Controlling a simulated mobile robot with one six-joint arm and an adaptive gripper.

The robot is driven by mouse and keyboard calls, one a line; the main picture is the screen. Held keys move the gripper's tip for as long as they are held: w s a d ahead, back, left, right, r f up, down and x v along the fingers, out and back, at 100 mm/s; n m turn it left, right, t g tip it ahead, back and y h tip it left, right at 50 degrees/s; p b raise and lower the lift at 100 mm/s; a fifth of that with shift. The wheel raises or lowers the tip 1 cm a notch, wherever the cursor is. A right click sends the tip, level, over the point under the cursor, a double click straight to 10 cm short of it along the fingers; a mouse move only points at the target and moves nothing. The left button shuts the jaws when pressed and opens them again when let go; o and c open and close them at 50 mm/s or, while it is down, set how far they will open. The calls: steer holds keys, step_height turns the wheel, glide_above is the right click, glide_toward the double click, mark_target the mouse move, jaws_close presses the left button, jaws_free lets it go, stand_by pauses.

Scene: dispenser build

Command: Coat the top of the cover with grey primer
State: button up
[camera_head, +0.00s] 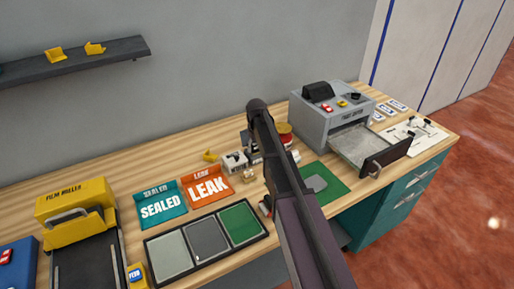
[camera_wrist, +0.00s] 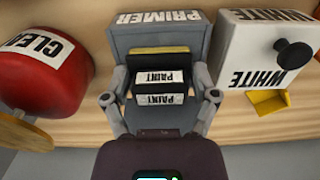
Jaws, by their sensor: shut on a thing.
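My gripper (camera_wrist: 160,88) is shut on a dark block with white PAINT labels (camera_wrist: 160,88), seen upside down in the wrist view. Its two grey fingers stand on either side. The block is in front of a grey box labelled PRIMER (camera_wrist: 158,27), with a yellow strip behind the block; I cannot tell whether they touch. In the head view my arm hides the gripper.
A red CLEAR drum (camera_wrist: 45,72) and a WHITE box (camera_wrist: 262,50) flank the primer box. A grey machine (camera_head: 330,118) with an open drawer (camera_head: 366,148) stands right. SEALED (camera_head: 161,205) and LEAK (camera_head: 208,186) trays and a three-panel tray (camera_head: 186,263) lie left.

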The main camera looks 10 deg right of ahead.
steer(key=shift+r, duration=0.1)
steer(key=shift+r+p, duration=3.45)
steer(key=shift+p, duration=0.05)
steer(key=shift+f, duration=0.2)
step_height(320, 180, down, 6)
steer(key=b, duration=0.6)
steer(key=shift+r, duration=0.15)
steer(key=shift+f+b, duration=0.5)
steer(key=shift+b, duration=0.05)
steer(key=o, duration=0.8)
steer(key=shift+o, duration=0.2)
